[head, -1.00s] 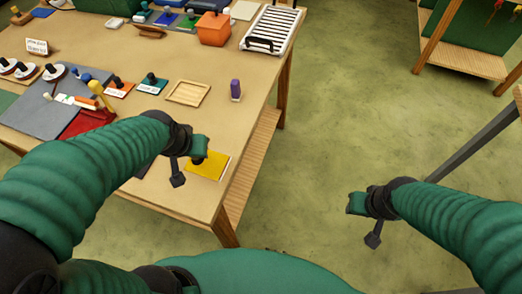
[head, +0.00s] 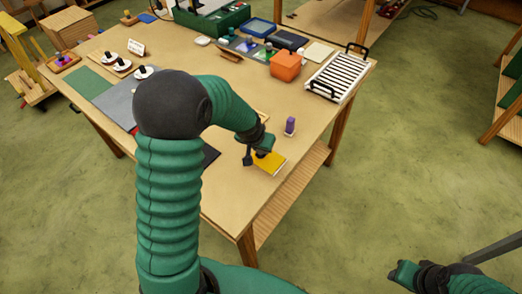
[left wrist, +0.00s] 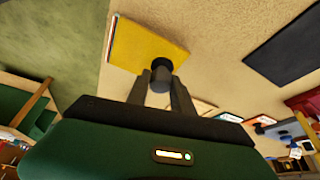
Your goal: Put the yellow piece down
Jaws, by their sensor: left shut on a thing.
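The yellow piece (head: 272,163) is a flat square plate with a dark knob, near the table's right edge in the head view. In the left wrist view the yellow piece (left wrist: 143,42) shows its dark knob (left wrist: 161,67) between my fingers. My left gripper (head: 256,154) is shut on that knob; it also shows in the left wrist view (left wrist: 161,88). The plate lies close over the tabletop; I cannot tell whether it touches. My right gripper (head: 396,275) is off the table at the lower right, its jaw state unclear.
A purple block (head: 290,126) stands just behind the yellow piece on the table (head: 225,195). A dark flat panel (left wrist: 298,45) lies to one side. An orange box (head: 285,66) and a white slatted rack (head: 338,76) are farther back. My left arm hides part of the table.

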